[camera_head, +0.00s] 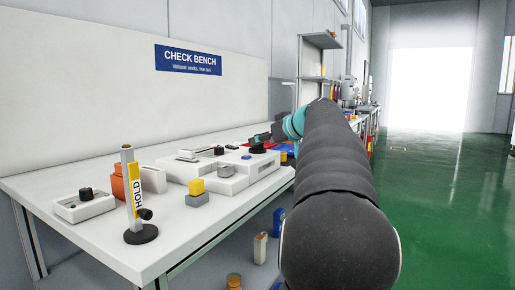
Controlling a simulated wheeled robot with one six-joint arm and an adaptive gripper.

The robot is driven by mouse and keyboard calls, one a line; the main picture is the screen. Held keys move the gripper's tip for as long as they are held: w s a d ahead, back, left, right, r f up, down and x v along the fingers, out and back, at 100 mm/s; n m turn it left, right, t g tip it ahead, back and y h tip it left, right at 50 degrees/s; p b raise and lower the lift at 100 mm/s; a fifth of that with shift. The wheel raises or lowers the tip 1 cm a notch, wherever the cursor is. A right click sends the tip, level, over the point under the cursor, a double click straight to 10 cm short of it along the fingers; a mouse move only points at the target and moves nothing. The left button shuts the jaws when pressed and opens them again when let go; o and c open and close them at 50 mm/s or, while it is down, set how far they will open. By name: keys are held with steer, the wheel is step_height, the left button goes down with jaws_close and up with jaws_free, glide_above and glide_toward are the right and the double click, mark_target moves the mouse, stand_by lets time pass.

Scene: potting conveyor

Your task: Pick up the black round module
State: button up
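A small black round piece (258,150) sits toward the right back of the white fixture (232,176) on the check bench; it looks like the black round module, but it is small and partly covered. My gripper (258,139) is a dark shape at the end of the teal wrist, just above and behind that piece in the picture. It is too small to tell whether the fingers are open or touch it. Another black round knob (219,150) is on the fixture to the left.
A HOLD post (133,195) on a black base stands at the bench's front. Green floor lies right.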

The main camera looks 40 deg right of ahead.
mark_target(260, 145)
steer(key=x, duration=0.2)
steer(key=shift+w+f, duration=0.15)
steer(key=shift+w, duration=0.05)
steer(key=shift+c, duration=0.3)
steer(key=c, duration=1.2)
steer(key=shift+r, duration=0.65)
step_height(260, 145, up, 3)
steer(key=shift+f+p, duration=0.1)
steer(key=shift+p, duration=0.45)
steer(key=s+d+r+p, duration=0.1)
steer(key=d+r, duration=0.1)
steer(key=d, duration=0.1)
steer(key=s+d+r+p, duration=0.1)
steer(key=d+r, duration=0.1)
steer(key=d, duration=0.2)
steer(key=s+d+r+p, duration=0.1)
steer(key=s+d+r, duration=0.1)
steer(key=d+r, duration=0.1)
steer(key=shift+s+d+p, duration=0.15)
steer(key=shift+d+p, duration=0.25)
steer(key=shift+d, duration=0.05)
